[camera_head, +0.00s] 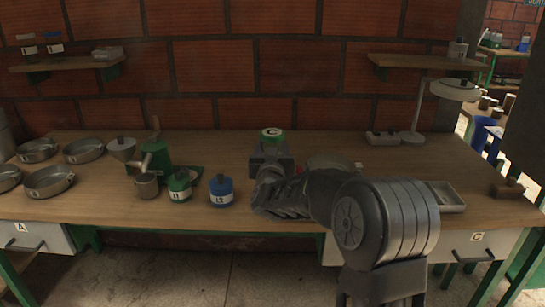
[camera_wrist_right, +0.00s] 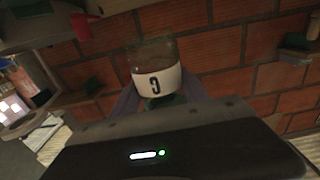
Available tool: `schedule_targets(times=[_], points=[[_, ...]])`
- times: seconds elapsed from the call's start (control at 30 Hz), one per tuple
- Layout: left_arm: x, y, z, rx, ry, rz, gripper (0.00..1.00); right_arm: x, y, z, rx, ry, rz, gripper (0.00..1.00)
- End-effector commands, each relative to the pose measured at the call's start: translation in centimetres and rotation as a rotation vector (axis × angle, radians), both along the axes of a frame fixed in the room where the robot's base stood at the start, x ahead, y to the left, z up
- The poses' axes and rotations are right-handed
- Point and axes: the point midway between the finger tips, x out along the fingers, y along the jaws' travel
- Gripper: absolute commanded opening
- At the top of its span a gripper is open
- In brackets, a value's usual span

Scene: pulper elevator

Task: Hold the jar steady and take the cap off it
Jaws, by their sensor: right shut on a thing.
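My right gripper (camera_head: 271,154) is shut on a jar near the middle of the table's back edge. In the right wrist view, the jar (camera_wrist_right: 152,55) has a clear body and a white band with a dark mark. Its green part lies between the fingers of the gripper (camera_wrist_right: 160,98). My left gripper is not in view.
A green jar (camera_head: 180,187) and a blue jar (camera_head: 221,190) stand left of my right gripper on the wooden table (camera_head: 120,212). Metal pans (camera_head: 48,181) and a green grinder (camera_head: 154,152) are further left. A lamp (camera_head: 414,130) and a tray (camera_head: 446,196) are at right.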

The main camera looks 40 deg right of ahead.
Motion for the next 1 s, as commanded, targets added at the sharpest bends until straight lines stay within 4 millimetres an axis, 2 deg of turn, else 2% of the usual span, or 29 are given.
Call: schedule_targets(times=[0.53, 0.57, 1.0], points=[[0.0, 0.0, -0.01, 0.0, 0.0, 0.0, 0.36, 0.0, -0.01, 0.06, -0.001, -0.001, -0.001, 0.05], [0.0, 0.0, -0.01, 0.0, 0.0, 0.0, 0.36, 0.0, -0.01, 0.05, -0.001, -0.001, -0.001, 0.5], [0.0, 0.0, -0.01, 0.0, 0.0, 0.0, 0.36, 0.0, -0.02, 0.05, -0.001, -0.001, -0.001, 0.14]])
